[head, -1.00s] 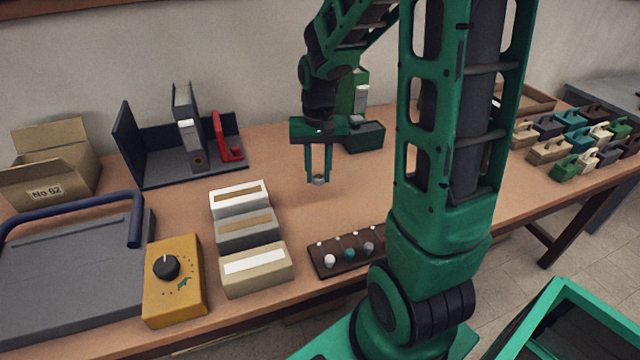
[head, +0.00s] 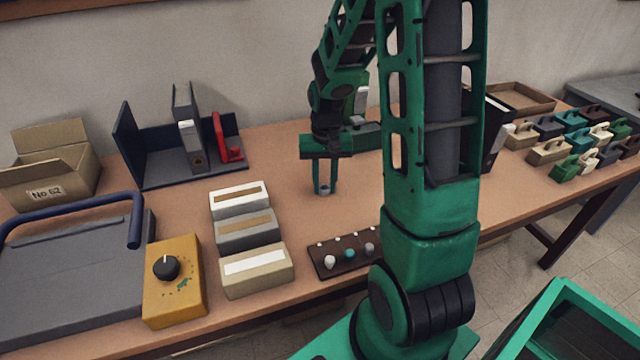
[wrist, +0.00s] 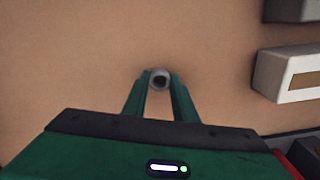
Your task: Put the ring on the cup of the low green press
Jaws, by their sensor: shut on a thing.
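A small grey ring (wrist: 160,79) is gripped between my fingertips, its dark hole facing the wrist camera. My gripper (head: 324,191) is shut on it above the bare middle of the table; the wrist view also shows the gripper (wrist: 159,82). In the head view the ring (head: 324,190) is a small grey spot at the fingertips. A low dark-green block (head: 366,135), possibly the green press, stands behind my gripper, partly hidden by my arm. I cannot make out a cup on it.
A dark board with small round pieces (head: 345,254) lies at the front edge. Left are boxes (head: 247,230), a yellow dial box (head: 174,281) and a red upright device (head: 226,140). A dark binder (head: 492,132) and several handled blocks (head: 570,140) stand right. Table around the gripper is clear.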

